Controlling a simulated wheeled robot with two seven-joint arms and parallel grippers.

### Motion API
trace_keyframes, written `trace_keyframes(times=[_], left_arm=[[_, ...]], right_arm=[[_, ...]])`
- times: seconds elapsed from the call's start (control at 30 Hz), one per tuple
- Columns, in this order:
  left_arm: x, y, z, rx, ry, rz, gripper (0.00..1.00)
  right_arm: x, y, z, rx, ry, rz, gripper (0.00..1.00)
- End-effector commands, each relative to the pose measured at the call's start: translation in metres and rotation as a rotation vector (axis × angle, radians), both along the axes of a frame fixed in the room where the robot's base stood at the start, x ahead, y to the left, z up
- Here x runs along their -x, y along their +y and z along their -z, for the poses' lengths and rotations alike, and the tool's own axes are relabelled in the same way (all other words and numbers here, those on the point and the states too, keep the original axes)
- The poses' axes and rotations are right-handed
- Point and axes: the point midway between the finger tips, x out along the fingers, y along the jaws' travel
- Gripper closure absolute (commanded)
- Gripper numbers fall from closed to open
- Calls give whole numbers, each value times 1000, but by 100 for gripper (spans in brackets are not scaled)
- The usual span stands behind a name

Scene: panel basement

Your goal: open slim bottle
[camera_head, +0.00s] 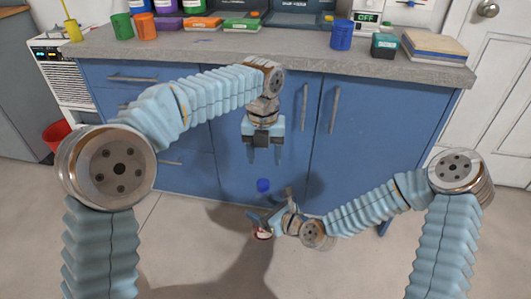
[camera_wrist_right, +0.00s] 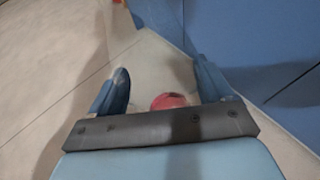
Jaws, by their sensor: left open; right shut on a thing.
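My right gripper (camera_head: 261,221) is low in front of the cabinet, its fingers pointing left in the head view. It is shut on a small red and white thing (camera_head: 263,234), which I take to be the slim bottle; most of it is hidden. In the right wrist view its red round part (camera_wrist_right: 170,101) shows between the fingers, behind the gripper's bar. A small blue round thing (camera_head: 263,186) appears above it; I cannot tell whether it is the cap or whether it touches anything. My left gripper (camera_head: 264,155) is open and empty, pointing down above the blue thing.
A blue cabinet (camera_head: 345,150) with a grey countertop (camera_head: 300,55) stands close ahead. On the counter are a green cup (camera_head: 122,26), an orange cup (camera_head: 146,27), a blue cup (camera_head: 342,35) and boxes. A red bin (camera_head: 56,134) is at the left. The floor is clear.

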Motion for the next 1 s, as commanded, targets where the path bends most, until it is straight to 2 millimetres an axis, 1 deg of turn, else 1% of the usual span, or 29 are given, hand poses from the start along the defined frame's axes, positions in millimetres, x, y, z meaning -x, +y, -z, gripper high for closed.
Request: trace_keyframes(times=[0.07, 0.17, 0.43, 0.6, 0.73, 0.97, 1.0], left_arm=[[3, -2, -4, -14, 0, 54, 43], [5, -2, 1, -21, 2, 82, 43], [5, -2, 46, -22, 5, 82, 43], [5, -2, 66, -21, 3, 80, 43], [5, -2, 72, -18, 3, 79, 43], [5, -2, 73, -18, 3, 79, 43], [5, -2, 73, -18, 3, 79, 49]], right_arm=[[0, 0, 0, -1, -1, 0, 100], [0, 0, 0, -1, -1, 0, 100], [0, 0, 0, -1, -1, 0, 100], [0, 0, 0, -1, -1, 0, 100], [0, 0, 0, -1, -1, 0, 100], [0, 0, 0, -1, -1, 0, 100], [0, 0, 0, -1, -1, 0, 100]])
